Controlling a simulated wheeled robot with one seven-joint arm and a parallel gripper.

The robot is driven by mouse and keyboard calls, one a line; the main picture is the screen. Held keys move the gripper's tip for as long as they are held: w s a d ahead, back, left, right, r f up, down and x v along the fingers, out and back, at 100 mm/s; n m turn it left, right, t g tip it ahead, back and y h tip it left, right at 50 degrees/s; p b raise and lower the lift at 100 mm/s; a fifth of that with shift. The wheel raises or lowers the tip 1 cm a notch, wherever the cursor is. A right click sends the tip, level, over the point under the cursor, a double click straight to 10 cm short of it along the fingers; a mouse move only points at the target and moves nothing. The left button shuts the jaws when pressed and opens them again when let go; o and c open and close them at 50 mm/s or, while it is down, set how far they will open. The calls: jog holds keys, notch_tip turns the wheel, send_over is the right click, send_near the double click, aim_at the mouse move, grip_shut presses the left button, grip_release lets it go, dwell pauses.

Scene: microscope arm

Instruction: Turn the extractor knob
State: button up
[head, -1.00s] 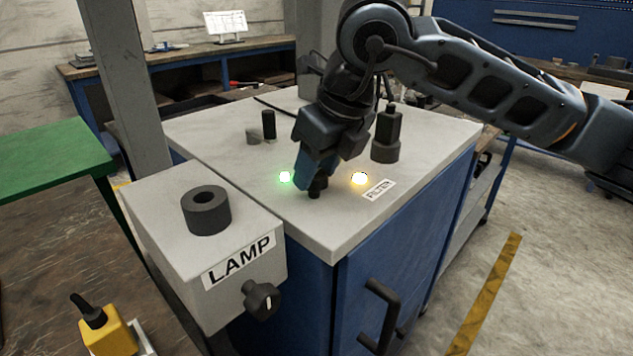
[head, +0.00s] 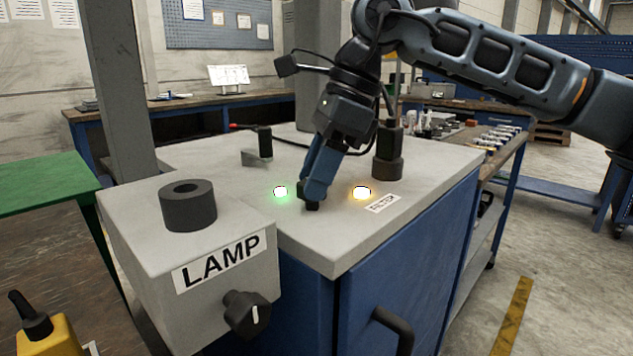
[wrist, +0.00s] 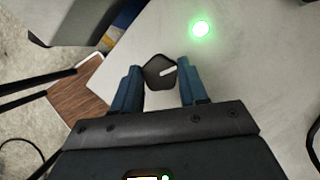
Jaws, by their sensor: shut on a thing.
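A small black knob (wrist: 160,73) with a white pointer mark stands on the light grey cabinet top. It sits between the two blue fingers of my gripper (wrist: 160,88) in the wrist view. In the head view my gripper (head: 314,195) points down at the cabinet top and is shut on this knob (head: 312,206), whose lower part shows under the fingertips. The white mark points toward the right finger in the wrist view. I see no readable label for this knob.
A green light (head: 280,191) and an amber light (head: 362,192) glow on either side of the gripper. A small label (head: 383,204) lies by the amber one. A grey LAMP box (head: 190,265) with its own black knob (head: 247,313) stands front left. A black post (head: 388,150) rises behind.

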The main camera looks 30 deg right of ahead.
jog(key=shift+w+n+g, duration=0.15)
jog(key=shift+n+g, duration=0.65)
jog(key=shift+n, duration=1.4)
jog(key=o, duration=1.1)
jog(key=v, duration=0.7)
jog(key=shift+d+r+p, duration=0.2)
jog(key=shift+r+p, duration=0.15)
